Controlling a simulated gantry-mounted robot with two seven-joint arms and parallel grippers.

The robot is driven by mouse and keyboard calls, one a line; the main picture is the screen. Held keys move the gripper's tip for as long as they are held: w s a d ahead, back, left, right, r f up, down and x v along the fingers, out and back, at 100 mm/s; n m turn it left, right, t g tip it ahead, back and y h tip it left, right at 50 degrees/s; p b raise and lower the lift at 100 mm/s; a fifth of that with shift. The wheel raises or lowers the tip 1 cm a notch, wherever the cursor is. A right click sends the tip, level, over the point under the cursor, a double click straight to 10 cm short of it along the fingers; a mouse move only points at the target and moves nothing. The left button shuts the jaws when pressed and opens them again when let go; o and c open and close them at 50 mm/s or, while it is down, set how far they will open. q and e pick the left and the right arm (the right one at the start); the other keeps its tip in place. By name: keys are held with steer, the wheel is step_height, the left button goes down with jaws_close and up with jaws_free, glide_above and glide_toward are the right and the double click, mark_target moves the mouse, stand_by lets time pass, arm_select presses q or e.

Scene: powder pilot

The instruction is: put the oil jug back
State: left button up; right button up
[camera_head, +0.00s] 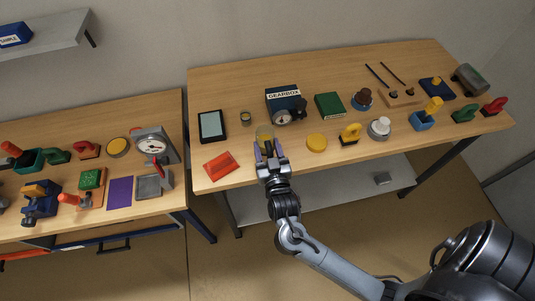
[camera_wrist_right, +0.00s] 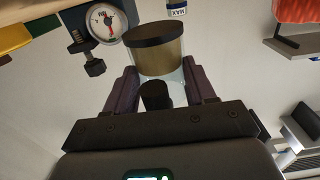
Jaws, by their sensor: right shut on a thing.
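The oil jug (camera_head: 265,132) is a small clear vessel with amber oil in it, near the front edge of the right table in the head view. In the right wrist view the jug (camera_wrist_right: 158,52) shows a dark round end, amber contents and a dark handle-like part. My right gripper (camera_head: 269,152) is shut on it, with one finger on each side; the fingers also flank it in the wrist view (camera_wrist_right: 155,92). I cannot tell whether the jug touches the table. My left gripper is in neither view.
The gearbox (camera_head: 285,105) with its gauge stands behind the jug. A small can (camera_head: 246,118), a dark tablet (camera_head: 212,126) and an orange-red tray (camera_head: 220,166) lie to the left. A yellow disc (camera_head: 317,141) lies to the right. A gap separates the two tables.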

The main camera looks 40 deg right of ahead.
steer(key=shift+f+b, duration=0.3)
steer(key=shift+f, duration=1.45)
steer(key=shift+f, duration=0.1)
steer(key=o, duration=1.4)
